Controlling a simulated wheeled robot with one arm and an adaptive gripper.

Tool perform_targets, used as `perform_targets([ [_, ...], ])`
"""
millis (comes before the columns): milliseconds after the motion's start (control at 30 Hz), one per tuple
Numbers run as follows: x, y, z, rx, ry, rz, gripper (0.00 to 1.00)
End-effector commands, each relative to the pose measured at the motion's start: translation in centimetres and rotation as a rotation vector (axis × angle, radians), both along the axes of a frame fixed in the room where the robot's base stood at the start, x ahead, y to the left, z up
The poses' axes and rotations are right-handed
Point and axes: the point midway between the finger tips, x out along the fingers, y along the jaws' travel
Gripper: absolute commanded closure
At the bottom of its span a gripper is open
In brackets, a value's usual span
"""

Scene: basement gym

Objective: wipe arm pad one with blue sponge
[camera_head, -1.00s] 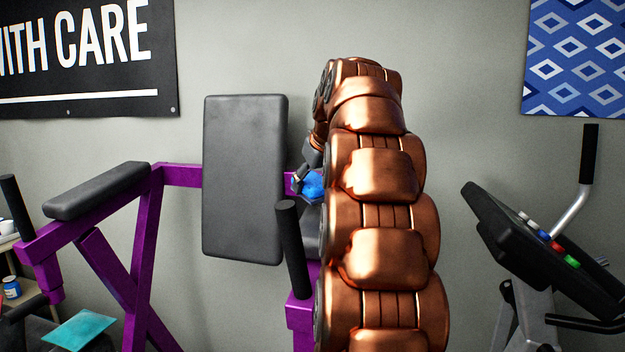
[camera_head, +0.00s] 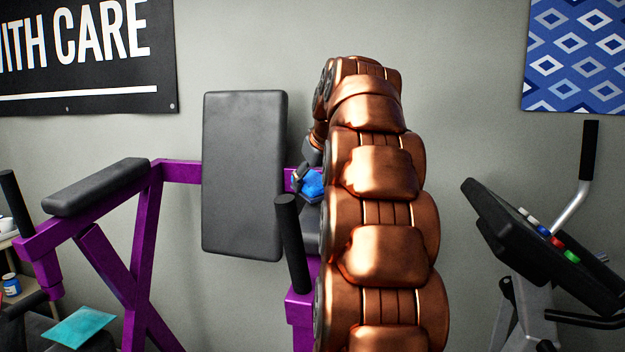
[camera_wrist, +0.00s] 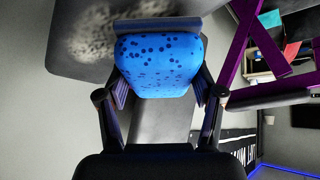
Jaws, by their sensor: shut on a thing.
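My gripper (camera_wrist: 160,88) is shut on the blue sponge (camera_wrist: 158,65), which has dark spots and a grey-blue strip along its far edge. In the wrist view that edge overlaps a dark arm pad (camera_wrist: 75,55) with a pale, powdery smudge; whether they touch is hard to tell. In the head view the blue sponge (camera_head: 311,184) shows just left of my arm, above the right arm pad (camera_head: 311,238), which my arm mostly hides. The left arm pad (camera_head: 97,188) is black and bare. Which pad is number one is not marked.
A black backrest (camera_head: 243,175) stands on the purple frame (camera_head: 147,255), close left of the sponge. A black upright handle (camera_head: 291,243) rises before the right pad. An exercise machine console (camera_head: 540,245) stands at the right. A teal cloth (camera_head: 78,326) lies lower left.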

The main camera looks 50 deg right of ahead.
Motion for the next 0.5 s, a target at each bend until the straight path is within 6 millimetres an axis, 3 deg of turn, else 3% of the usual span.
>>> perform_targets([
  [500,0.07,-0.12,-0.90,0.000,0.000,0.000,0.61],
])
